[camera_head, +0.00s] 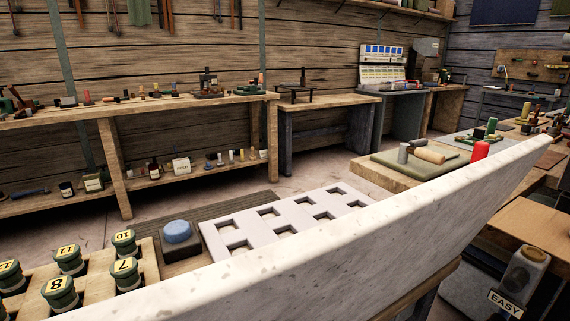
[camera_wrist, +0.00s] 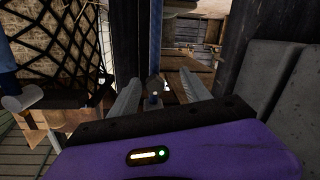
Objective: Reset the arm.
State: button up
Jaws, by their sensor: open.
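My gripper (camera_wrist: 158,88) shows in the wrist view, with its two pale fingers spread apart over its dark mount and purple housing. It is open, and I see nothing held between the fingers. A small dark item with a blue top (camera_wrist: 154,98) shows in the gap between them; I cannot tell how far beyond it is. The gripper does not show in the head view.
A pale speckled slab (camera_head: 340,235) crosses the head view's foreground. In the wrist view, black netting (camera_wrist: 62,40) and a dark post (camera_wrist: 248,50) flank the gripper.

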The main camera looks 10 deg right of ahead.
jog(key=s+a+f+n+t+y, duration=0.4)
jog(key=s+a+f+n+y, duration=0.25)
jog(key=f, duration=0.45)
jog(key=s+a+n+t+y, duration=0.1)
jog(key=s+a+n+y, duration=0.3)
jog(key=s+a+y, duration=0.6)
jog(key=s+a+r+t, duration=0.2)
jog(key=s+a+r, duration=0.1)
jog(key=s+r, duration=0.7)
notch_tip(320, 180, up, 25)
jog(key=w+p, duration=0.1)
jog(key=p, duration=2.4)
jog(key=shift+w+a+m+h+p, duration=0.25)
jog(key=shift+m+h+p, duration=0.05)
jog(key=shift+m+h, duration=0.15)
